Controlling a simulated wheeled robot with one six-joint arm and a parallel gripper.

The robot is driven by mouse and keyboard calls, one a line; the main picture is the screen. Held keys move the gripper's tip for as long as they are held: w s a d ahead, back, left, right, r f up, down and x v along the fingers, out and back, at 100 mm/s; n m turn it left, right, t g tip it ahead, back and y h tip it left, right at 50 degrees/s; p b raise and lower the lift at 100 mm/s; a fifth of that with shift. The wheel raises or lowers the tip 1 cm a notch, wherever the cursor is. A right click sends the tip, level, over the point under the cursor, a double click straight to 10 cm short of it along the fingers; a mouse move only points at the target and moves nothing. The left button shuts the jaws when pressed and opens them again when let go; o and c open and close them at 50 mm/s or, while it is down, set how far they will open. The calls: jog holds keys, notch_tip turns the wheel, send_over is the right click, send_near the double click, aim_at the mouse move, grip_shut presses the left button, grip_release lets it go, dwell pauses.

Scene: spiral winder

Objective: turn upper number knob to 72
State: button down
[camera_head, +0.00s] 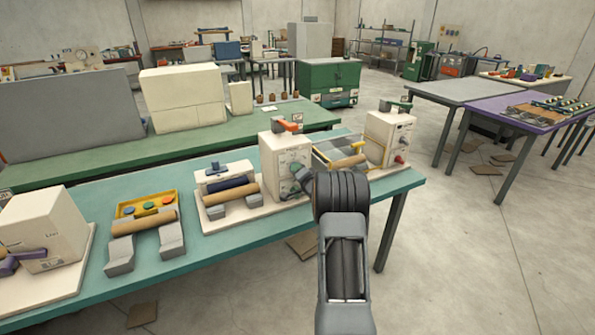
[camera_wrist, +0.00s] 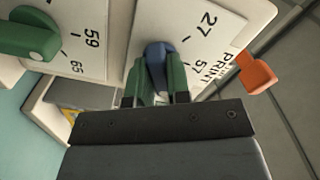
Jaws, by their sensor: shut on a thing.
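My gripper (camera_wrist: 157,84) is shut on a blue knob (camera_wrist: 155,52) on a white dial plate (camera_wrist: 196,28) in the wrist view. The plate carries the numbers 27 and 57 and part of a word reading PRINT; other marks are hidden behind the fingers. Where the knob points is hard to tell. A green knob (camera_wrist: 30,38) sits on a neighbouring plate with 59 and 65. In the head view my gripper meets the front of a cream box (camera_head: 273,160) on the teal table, and my arm hides its right part.
An orange part (camera_wrist: 257,72) stands beside the dial plate. On the teal table (camera_head: 240,240) are a roller unit (camera_head: 212,210), a yellow tray (camera_head: 128,207) and another cream box (camera_head: 378,130) with red knobs. Open floor (camera_head: 470,245) lies to the right.

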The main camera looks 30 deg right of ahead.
dwell(0.3)
jog(key=c, duration=1.1)
grip_release()
jog(key=shift+s, duration=0.1)
jog(key=s, duration=0.4)
jog(key=s+a+b, duration=0.1)
jog(key=s, duration=0.4)
jog(key=s+a+b, duration=0.1)
jog(key=s, duration=0.3)
jog(key=shift+s, duration=0.25)
